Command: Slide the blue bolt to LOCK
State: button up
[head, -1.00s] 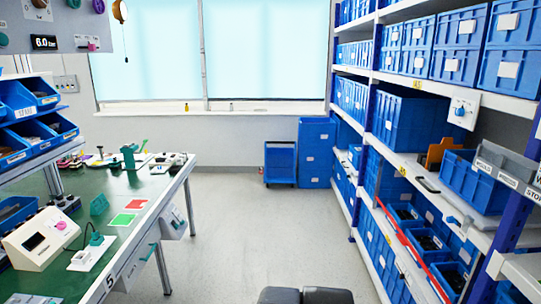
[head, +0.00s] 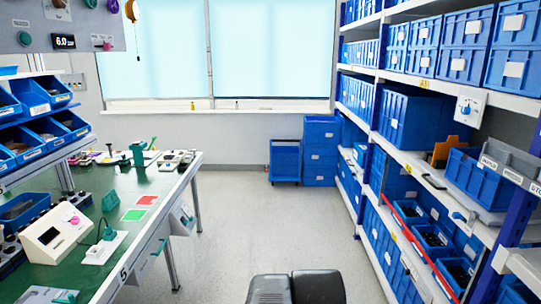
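I cannot make out a bolt with a LOCK mark for certain. A small blue part (head: 460,216) sits at the edge of a right-hand shelf; it is too small to tell whether it is the bolt. A white plate with a blue knob (head: 467,107) is on the upper right shelf edge. A small panel (head: 183,217) hangs on the bench's front side, its details unclear. My gripper's fingertips do not show; only dark rounded parts of my own body stand at the bottom middle.
A green-topped bench (head: 150,184) with a white box device (head: 50,236) and several small fixtures is at left. A shelf rack (head: 400,158) with blue bins lines the right. A blue trolley (head: 285,161) stands at the back. The grey floor between is clear.

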aim_at(455, 215)
jog(key=z, duration=1.5)
jog(key=i+l+u, duration=0.1)
jog(key=i, duration=0.3)
jog(key=i+l, duration=0.1)
jog(key=i, duration=0.3)
jog(key=i+l+u, duration=0.15)
jog(key=i, duration=0.2)
